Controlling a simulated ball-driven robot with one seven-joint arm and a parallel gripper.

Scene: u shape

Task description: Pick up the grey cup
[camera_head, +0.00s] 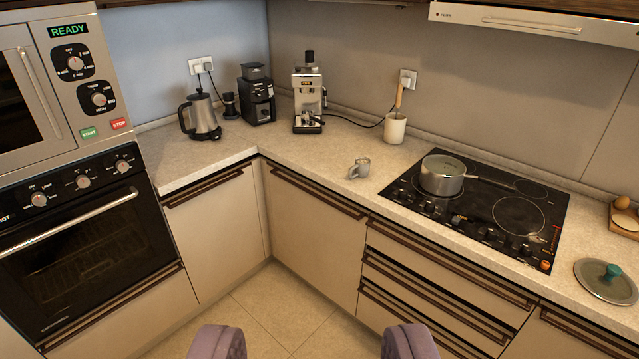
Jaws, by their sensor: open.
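The grey cup (360,168) is small, with a handle, and sits on the counter (300,165) left of the black stovetop. It stands apart from the things around it. My gripper (312,345) shows at the bottom edge as two purple-grey fingertips set wide apart. It is open, with only the floor visible between the fingers. It is well short of the cup, in front of the counter. The rest of the gripper is out of view.
A pot (442,176) stands on the stovetop (490,212). A utensil holder (395,128) is behind the cup. A coffee machine (307,95), a grinder (257,97) and a kettle (201,117) stand in the corner. Floor (290,305) is clear.

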